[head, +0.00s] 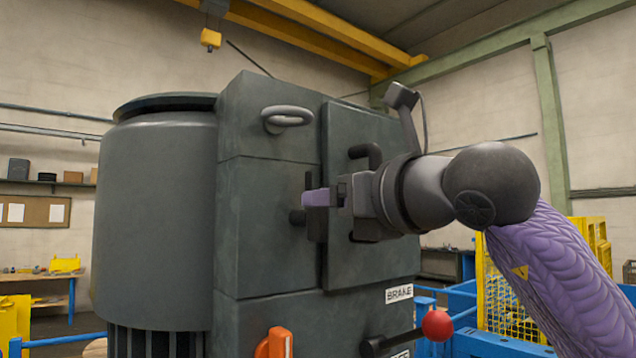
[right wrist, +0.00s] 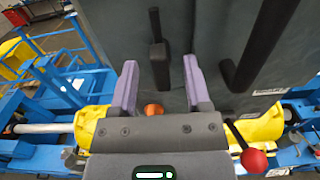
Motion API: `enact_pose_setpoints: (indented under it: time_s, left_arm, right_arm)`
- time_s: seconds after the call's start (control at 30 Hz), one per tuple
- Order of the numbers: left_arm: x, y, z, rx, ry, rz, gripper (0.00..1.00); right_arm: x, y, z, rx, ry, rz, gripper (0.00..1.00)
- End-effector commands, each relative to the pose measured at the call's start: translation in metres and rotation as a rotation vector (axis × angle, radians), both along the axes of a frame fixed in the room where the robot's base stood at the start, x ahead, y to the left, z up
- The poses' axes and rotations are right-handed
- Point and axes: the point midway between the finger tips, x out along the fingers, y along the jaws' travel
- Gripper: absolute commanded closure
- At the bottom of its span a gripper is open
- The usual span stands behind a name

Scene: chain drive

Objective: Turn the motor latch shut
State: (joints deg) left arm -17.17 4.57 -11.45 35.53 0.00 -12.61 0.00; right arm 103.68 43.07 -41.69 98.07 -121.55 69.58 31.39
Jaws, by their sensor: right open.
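The motor is a large dark grey housing (head: 155,220) with a box front and a raised cover plate (head: 365,250). In the head view only a dark end of what seems to be this latch (head: 297,216) shows; the fingers hide the rest. My right gripper (head: 316,198) is open at the cover's left edge, its purple fingers (right wrist: 160,84) on either side of the bar's line. Contact cannot be told. My left gripper is not in view.
A dark handle (head: 365,153) stands on the cover near my right gripper. A lifting eye (head: 287,118) is above. An orange handle (head: 275,343) and a red-knobbed lever (head: 437,325) are below, near a BRAKE label (head: 399,293). Blue rails and yellow guards surround the motor.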

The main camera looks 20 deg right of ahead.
Motion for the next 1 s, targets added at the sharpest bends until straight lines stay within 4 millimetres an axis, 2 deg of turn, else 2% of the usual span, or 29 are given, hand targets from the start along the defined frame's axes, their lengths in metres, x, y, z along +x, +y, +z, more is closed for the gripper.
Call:
enact_pose_setpoints:
  time_s: [0.03, 0.2, 0.47, 0.77, 1.0]
  left_arm:
    - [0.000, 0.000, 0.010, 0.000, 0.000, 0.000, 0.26]
    - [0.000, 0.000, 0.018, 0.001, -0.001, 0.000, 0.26]
    - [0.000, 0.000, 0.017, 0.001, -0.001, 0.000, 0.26]
    - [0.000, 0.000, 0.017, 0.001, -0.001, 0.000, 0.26]
    - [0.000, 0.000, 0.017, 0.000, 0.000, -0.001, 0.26]
  right_arm:
    - [0.010, 0.004, 0.004, -0.001, 0.003, 0.001, 0.38]
    - [0.029, 0.011, 0.002, 0.000, 0.001, 0.003, 0.38]
    - [0.032, 0.012, -0.001, -0.001, 0.000, 0.003, 0.38]
    - [0.031, 0.012, -0.001, -0.001, 0.000, 0.004, 1.00]
    - [0.031, 0.012, 0.000, 0.001, 0.000, 0.004, 1.00]
